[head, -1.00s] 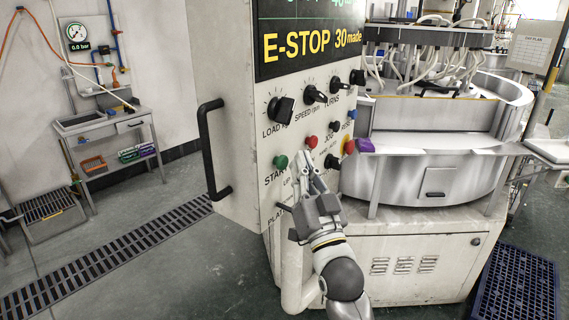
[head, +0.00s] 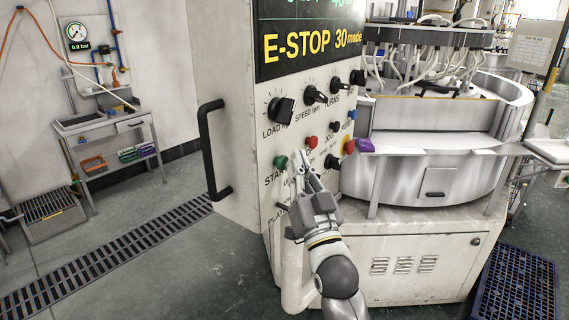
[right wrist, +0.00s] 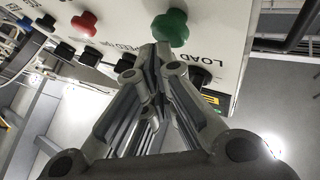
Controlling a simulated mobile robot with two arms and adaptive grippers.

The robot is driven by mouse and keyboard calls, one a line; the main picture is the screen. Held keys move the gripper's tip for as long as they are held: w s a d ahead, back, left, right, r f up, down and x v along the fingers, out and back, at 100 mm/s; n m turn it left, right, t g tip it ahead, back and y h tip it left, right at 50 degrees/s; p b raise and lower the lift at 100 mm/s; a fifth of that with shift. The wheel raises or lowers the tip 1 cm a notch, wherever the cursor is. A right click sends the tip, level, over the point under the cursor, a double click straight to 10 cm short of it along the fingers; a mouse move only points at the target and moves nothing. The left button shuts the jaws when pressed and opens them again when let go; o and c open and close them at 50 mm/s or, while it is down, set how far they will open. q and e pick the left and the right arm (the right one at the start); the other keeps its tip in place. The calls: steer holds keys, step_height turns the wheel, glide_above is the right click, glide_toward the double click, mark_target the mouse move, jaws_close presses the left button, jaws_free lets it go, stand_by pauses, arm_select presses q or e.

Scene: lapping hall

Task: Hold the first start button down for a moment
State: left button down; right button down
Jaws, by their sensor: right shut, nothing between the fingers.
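The green start button (head: 281,162) sits on the sloping front panel of the control cabinet, just above the word START. In the right wrist view it is a large green knob (right wrist: 170,27) at the top. My right gripper (head: 301,157) is shut and empty. In the head view its fingertips are a little right of the green button, in front of the panel. In the right wrist view the closed fingertips (right wrist: 156,50) appear right below the green knob; I cannot tell whether they touch it. My left gripper is not in view.
A red button (head: 311,142) lies right of the green one. Black knobs (head: 281,109) line the panel above, below a display reading E-STOP 30. A black handle (head: 210,150) sticks out at the cabinet's left. The round lapping machine (head: 440,165) stands to the right.

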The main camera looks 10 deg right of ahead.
steer(key=shift+w+a, duration=0.3)
steer(key=shift+a, duration=0.05)
stand_by(1.9)
steer(key=shift+s+d+p, duration=0.3)
steer(key=shift+s+d, duration=0.35)
steer(key=s+d, duration=0.1)
steer(key=s+d+p, duration=0.1)
steer(key=s+d, duration=0.1)
steer(key=shift+s+d, duration=0.2)
steer(key=shift+s, duration=0.1)
stand_by(0.3)
steer(key=shift+f, duration=0.1)
